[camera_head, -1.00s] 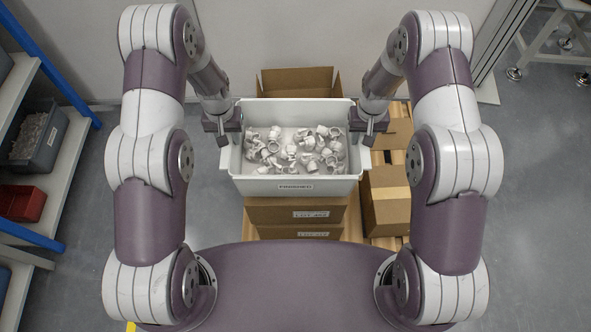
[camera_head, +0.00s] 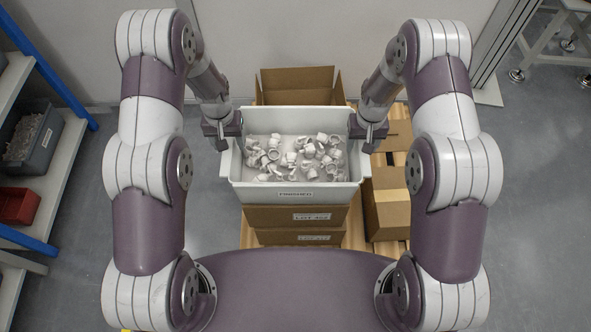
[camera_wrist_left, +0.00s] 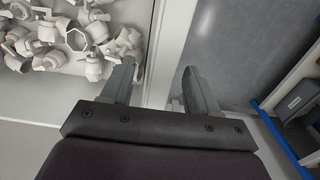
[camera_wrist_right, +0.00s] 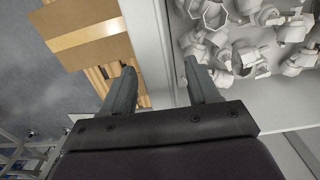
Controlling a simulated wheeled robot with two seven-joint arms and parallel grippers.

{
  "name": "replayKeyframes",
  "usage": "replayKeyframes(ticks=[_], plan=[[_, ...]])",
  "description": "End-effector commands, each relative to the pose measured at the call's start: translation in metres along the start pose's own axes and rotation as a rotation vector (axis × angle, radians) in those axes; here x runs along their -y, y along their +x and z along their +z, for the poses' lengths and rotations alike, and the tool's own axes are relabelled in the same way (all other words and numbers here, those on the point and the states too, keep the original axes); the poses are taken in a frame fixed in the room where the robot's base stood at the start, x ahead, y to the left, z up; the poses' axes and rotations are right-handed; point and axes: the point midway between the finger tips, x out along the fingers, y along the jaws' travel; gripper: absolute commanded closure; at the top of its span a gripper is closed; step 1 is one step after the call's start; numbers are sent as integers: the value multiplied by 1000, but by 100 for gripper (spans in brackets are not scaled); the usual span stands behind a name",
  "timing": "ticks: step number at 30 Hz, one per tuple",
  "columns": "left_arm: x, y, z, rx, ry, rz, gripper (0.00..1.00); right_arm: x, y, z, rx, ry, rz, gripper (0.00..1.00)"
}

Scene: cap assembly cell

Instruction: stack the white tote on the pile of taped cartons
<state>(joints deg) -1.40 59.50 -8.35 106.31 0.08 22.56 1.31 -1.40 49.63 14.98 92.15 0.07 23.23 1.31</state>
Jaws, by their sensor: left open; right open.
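The white tote (camera_head: 320,195), full of white pipe-like fittings and with a label on its front, sits upright over the pile of taped cartons (camera_head: 270,217). It appears to rest on the top carton; the contact is hidden under it. My left gripper (camera_head: 229,140) is open at the tote's left side, its fingers on either side of the side wall in the left wrist view (camera_wrist_left: 158,75). My right gripper (camera_head: 368,135) is open at the right side, its fingers likewise astride the wall in the right wrist view (camera_wrist_right: 162,75).
A taped carton (camera_head: 390,205) stands on the wooden pallet to the right of the pile. An open brown carton (camera_head: 297,85) stands behind the tote. A shelf with a grey bin (camera_head: 35,140) and a red bin (camera_head: 18,205) is at the left.

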Motion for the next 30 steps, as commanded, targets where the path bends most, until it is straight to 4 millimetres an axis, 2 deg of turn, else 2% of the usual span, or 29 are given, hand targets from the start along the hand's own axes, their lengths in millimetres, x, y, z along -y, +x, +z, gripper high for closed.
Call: replayKeyframes(ticks=[6, 12, 17, 20, 27, 30], plan=[[0, -58, -1, -6, 0, 0, 40, 0, 0, 0, 0, 0, 0, 40], [0, -98, 0, -4, 0, 0, 40, 0, 0, 0, 0, 0, 0, 40], [0, -109, 0, -2, 0, 0, 40, -1, -7, 0, -1, 0, 0, 40], [0, -109, 1, -1, 0, 0, 40, -1, -28, -1, -4, 0, 0, 40], [0, -109, 0, -2, 0, 0, 40, -1, -90, 0, -4, 0, 0, 40], [0, -108, 0, -2, 0, 0, 40, -1, -108, 0, -3, 0, 0, 40]])
